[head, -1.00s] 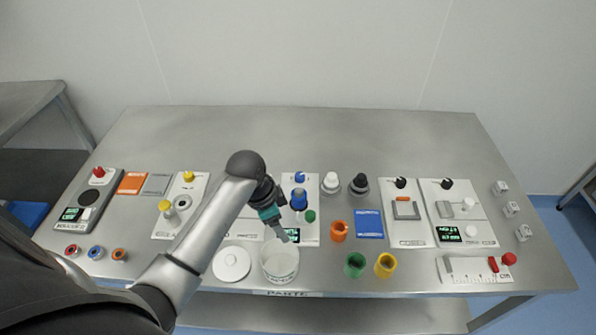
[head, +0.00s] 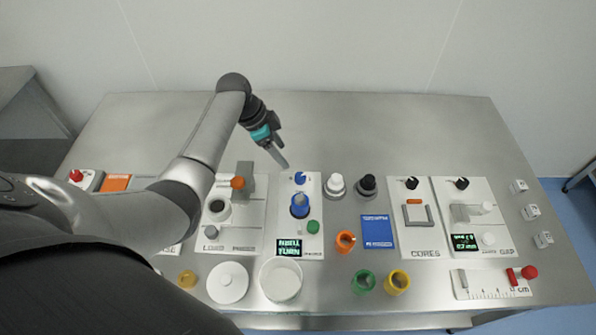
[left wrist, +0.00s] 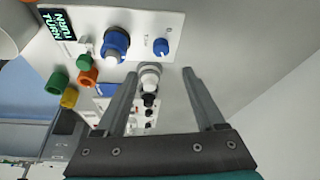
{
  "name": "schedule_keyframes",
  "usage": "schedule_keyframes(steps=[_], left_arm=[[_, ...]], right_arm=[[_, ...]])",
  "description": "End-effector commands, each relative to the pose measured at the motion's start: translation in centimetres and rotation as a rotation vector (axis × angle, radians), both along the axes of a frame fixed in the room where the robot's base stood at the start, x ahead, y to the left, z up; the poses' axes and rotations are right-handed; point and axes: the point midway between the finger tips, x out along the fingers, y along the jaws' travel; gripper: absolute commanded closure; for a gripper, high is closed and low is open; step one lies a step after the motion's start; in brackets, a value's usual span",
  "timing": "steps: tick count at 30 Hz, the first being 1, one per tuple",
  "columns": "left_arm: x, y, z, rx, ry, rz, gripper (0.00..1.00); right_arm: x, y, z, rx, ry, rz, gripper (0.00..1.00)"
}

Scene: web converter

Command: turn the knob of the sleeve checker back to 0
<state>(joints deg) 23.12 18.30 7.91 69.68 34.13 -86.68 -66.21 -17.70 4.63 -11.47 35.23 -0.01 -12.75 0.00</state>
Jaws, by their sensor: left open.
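A white panel (head: 314,239) carries a small blue knob (head: 300,178) at its back end, a larger blue piece with a white top (head: 299,204), a green button (head: 313,227) and a lit display (head: 289,248); I take it for the sleeve checker, though its label is too small to read. The knob also shows in the left wrist view (left wrist: 161,47); its exact setting cannot be read. My left gripper (head: 285,165) is above and just left of the knob, apart from it. In the left wrist view its fingers (left wrist: 158,75) are spread and empty. My right gripper is not visible.
A grey post with an orange top (head: 238,183) stands left of the panel. White and black knobbed pieces (head: 336,186) stand close on its right. Orange, green and yellow rings (head: 397,282) and a white dish (head: 281,280) lie in front. The table's back strip (head: 390,125) is clear.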

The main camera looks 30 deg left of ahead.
Motion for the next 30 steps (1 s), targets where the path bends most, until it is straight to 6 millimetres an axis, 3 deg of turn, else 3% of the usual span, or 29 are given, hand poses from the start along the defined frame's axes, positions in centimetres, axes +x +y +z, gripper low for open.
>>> schedule_keyframes(steps=[6,18,30], left_arm=[[1.0,-1.3,-3.8,-0.002,0.000,0.000,0.29],[2.4,-3.1,-9.5,0.000,0.000,0.000,0.29],[2.8,-3.7,-11.2,0.002,-0.001,0.001,0.29]], right_arm=[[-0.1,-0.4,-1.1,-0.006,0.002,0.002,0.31],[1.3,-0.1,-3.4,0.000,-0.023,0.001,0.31],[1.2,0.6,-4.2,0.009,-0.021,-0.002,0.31]])
